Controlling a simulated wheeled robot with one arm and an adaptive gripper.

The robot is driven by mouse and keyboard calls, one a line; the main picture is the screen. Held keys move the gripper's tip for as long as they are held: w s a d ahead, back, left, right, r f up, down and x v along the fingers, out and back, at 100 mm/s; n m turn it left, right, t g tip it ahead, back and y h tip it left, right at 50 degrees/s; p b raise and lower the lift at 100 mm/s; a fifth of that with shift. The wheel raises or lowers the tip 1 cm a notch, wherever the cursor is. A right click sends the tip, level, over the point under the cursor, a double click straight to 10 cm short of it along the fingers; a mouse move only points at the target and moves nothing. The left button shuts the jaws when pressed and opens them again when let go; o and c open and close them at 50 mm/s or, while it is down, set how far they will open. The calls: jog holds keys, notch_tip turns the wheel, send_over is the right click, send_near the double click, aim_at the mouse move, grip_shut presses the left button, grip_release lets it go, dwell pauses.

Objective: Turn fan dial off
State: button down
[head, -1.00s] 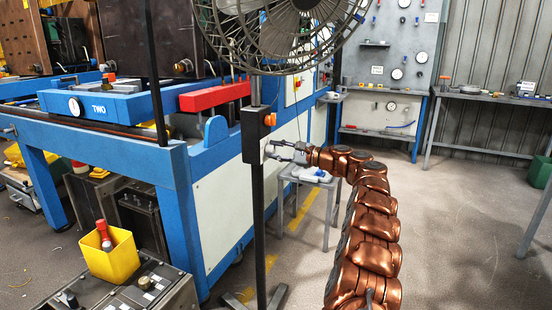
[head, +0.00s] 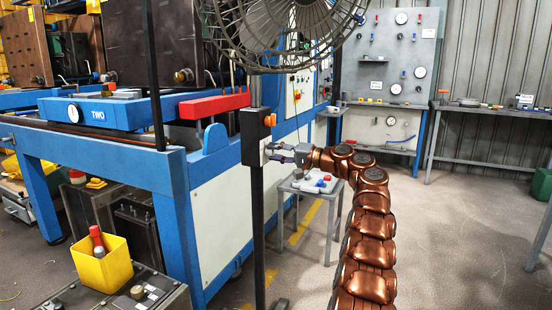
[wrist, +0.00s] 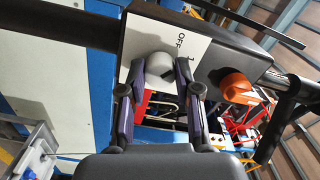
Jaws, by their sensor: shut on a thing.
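The fan (head: 285,30) stands on a dark pole, with its wire cage at the top of the head view. A dark control box (head: 252,137) is fixed to the pole below it. On the box's light plate, marked "OFF" and "1" in the wrist view, is a round grey dial (wrist: 160,68). My gripper (head: 277,150) reaches the plate from the right. In the wrist view my gripper (wrist: 160,85) has a finger on each side of the dial and is shut on it. The exact dial setting is hard to tell.
An orange knob (wrist: 238,88) sticks out of the box beside the dial. A small grey table (head: 310,187) with items stands behind my arm. A blue workbench (head: 170,165) is left of the pole.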

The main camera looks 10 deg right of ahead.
jog(key=shift+f+n+b, duration=0.15)
jog(key=shift+n+b, duration=0.35)
jog(key=shift+n, duration=1.2)
jog(key=c, duration=0.8)
grip_release()
jog(key=shift+s+d, duration=0.1)
jog(key=v, duration=1.1)
jog(key=shift+s+d, duration=0.2)
jog(key=shift+d, duration=0.1)
